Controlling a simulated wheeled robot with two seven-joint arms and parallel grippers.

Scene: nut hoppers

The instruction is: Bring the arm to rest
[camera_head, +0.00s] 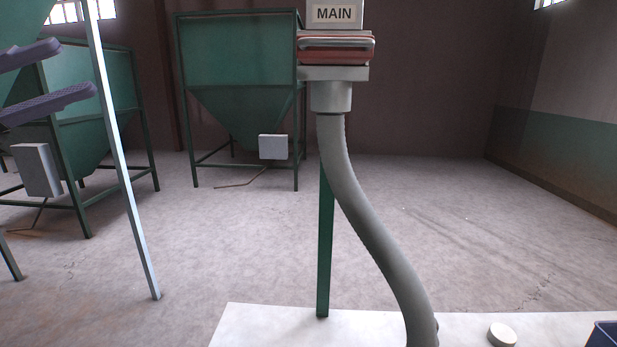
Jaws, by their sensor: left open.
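My left gripper (77,68) shows at the upper left edge. Its two purple ridged fingers are apart with nothing between them, so it is open. The rest of my left arm is out of the picture. The gripper is well left of the MAIN post and touches nothing that I can see. My right gripper is not in view.
A MAIN sign (334,13) tops a fitting with a red-and-grey handle (336,49) and a grey hose (362,215). Green hoppers (240,60) stand behind. A metal pole (128,195) leans at left. A white surface (265,327) holds a round knob (502,334) and dark blue bin (603,336).

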